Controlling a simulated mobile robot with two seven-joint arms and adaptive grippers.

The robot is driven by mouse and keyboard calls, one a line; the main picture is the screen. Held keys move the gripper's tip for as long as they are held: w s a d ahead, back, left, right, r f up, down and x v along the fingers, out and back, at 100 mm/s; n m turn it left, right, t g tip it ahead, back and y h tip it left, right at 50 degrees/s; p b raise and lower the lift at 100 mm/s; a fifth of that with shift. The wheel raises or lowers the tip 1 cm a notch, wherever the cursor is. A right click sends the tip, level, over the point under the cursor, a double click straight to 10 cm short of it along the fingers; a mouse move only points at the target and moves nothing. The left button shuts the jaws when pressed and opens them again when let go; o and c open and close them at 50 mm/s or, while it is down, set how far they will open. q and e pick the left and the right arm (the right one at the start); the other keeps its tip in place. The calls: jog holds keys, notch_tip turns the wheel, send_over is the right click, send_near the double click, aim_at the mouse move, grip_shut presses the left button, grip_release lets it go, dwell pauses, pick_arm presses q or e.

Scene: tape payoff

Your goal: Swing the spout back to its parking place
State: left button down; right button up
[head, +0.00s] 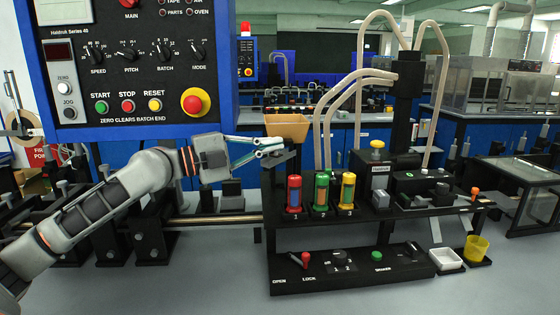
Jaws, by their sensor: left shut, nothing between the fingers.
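A tan hopper (287,127) stands near the middle of the head view, left of three numbered tubes. Below it a dark angled piece (278,160) slopes down to the left; it looks like the spout, but I cannot tell for sure. My left gripper (277,148) reaches in from the left, just under the hopper and at the upper side of that dark piece. Its fingers are shut with nothing held. I cannot tell whether they touch the dark piece. A parking place for the spout cannot be made out. My right gripper is not in view.
A blue-framed control panel (132,128) fills the upper left. Red (294,194), green (321,192) and yellow (347,191) tubes stand close right of the gripper, with hoses above. A switch console (350,268), white tray (446,259) and yellow cup (476,248) lie lower right.

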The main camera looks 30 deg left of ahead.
pick_arm(q)
jog(key=shift+w+a+f+b, duration=0.1)
jog(key=shift+w+f+b, duration=0.05)
jog(key=shift+f+b, duration=0.4)
jog(key=shift+w+f+b, duration=0.1)
jog(key=shift+f+b, duration=0.3)
jog(key=shift+f, duration=0.25)
jog(key=shift+a+r+b, duration=0.1)
jog(key=shift+a+b, duration=0.2)
jog(key=shift+b, duration=0.05)
jog(key=shift+a+r, duration=0.3)
jog(key=shift+r, duration=0.1)
jog(key=shift+s+a+r, duration=0.1)
jog(key=shift+s+r, duration=0.05)
jog(key=shift+r, duration=0.2)
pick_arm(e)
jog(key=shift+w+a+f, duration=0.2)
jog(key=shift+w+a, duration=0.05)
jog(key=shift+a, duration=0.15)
